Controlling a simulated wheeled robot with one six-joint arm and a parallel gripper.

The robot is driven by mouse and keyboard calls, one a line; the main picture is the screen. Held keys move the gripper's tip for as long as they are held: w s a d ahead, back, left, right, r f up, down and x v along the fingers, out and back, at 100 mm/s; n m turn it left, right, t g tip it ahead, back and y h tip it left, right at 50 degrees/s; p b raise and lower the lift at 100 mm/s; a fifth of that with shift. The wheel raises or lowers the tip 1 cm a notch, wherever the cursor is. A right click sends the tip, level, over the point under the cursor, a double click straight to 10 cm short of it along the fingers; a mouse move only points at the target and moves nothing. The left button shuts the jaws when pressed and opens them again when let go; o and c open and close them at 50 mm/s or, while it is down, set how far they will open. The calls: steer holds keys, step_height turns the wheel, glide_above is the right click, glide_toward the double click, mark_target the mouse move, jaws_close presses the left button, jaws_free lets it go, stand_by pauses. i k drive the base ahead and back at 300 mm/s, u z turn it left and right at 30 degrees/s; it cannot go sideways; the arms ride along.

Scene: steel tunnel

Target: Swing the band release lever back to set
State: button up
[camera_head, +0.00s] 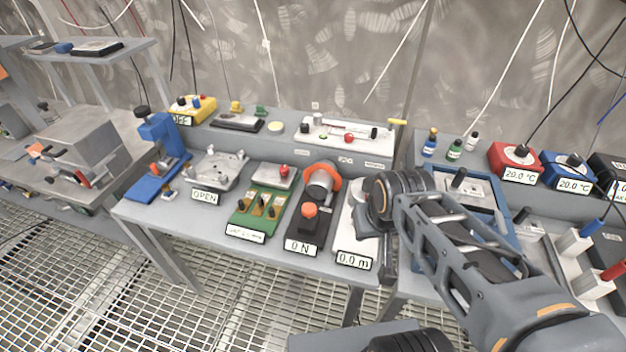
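I cannot tell for sure which part is the band release lever. A black unit marked "0 N" (304,228) stands on the middle bench, with an orange knob (310,211) at its front. Behind the knob is a grey cylinder with an orange band (323,178). A white panel (345,131) with a red knob (349,138) and small labels, too small to read, lies at the bench's back. My gripper (368,222) is over the white "0.0 m" unit (353,243), right of the "0 N" unit.
Left of the "0 N" unit are a green board (257,209), a grey "OPEN" clamp (217,170) and a blue press (160,150). A blue-framed tray (497,192) and red and blue "20.0 °C" boxes stand right. The bench is crowded; grating floor lies in front.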

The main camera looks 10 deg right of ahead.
mark_target(330, 197)
steer(key=u, duration=0.55)
steer(key=k, duration=0.65)
steer(key=u, duration=1.05)
steer(key=i, duration=1.45)
steer(key=z, duration=0.55)
